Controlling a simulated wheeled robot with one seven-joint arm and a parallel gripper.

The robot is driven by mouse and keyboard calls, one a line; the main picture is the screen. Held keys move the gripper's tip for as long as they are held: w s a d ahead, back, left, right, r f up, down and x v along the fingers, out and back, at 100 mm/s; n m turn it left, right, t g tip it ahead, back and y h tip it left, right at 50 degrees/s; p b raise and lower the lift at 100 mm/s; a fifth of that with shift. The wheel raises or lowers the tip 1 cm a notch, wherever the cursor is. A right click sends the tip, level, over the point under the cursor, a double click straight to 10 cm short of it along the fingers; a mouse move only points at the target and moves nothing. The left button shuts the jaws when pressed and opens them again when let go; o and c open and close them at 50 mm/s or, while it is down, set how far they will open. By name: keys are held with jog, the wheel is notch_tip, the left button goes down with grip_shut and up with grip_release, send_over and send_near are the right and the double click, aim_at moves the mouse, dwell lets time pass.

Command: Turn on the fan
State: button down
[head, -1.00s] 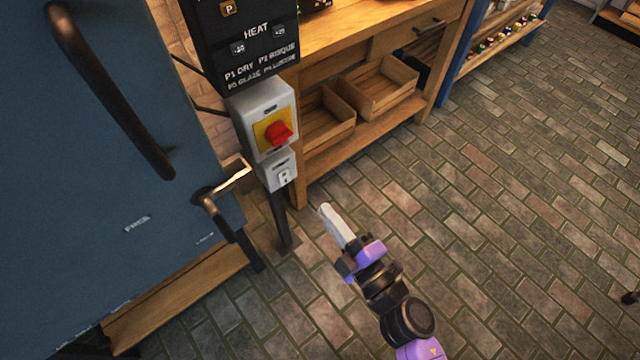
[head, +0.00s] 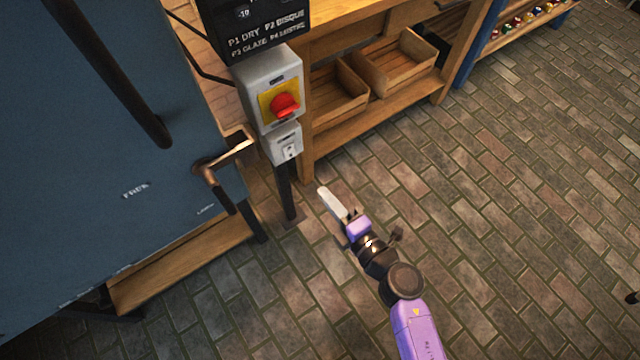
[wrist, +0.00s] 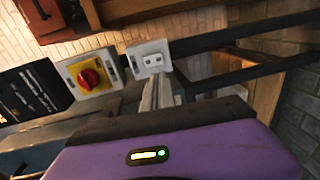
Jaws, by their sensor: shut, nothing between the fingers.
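No fan that I can make out shows in either view. A grey box with a red rotary knob on a yellow plate (head: 282,104) is mounted on a dark post. Below it is a small light grey switch box (head: 287,147) with a small white plate. In the wrist view the red knob (wrist: 90,77) is left of centre and the small switch box (wrist: 150,59) is right of it. My gripper (head: 323,192) is shut and empty, in front of and below the switch box, apart from it. In the wrist view its fingers (wrist: 157,93) point toward the small box.
A blue kiln-like door (head: 80,190) with a lever handle (head: 225,158) stands at the left. A dark control panel (head: 258,28) is above the knob. A wooden bench (head: 390,108) with crates stands behind.

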aim_at(292, 157)
jog(key=b+x, duration=0.2)
jog(key=x, duration=1)
jog(key=shift+w+a+b, duration=0.2)
jog(key=shift+b, duration=0.15)
jog(key=shift+f, duration=0.1)
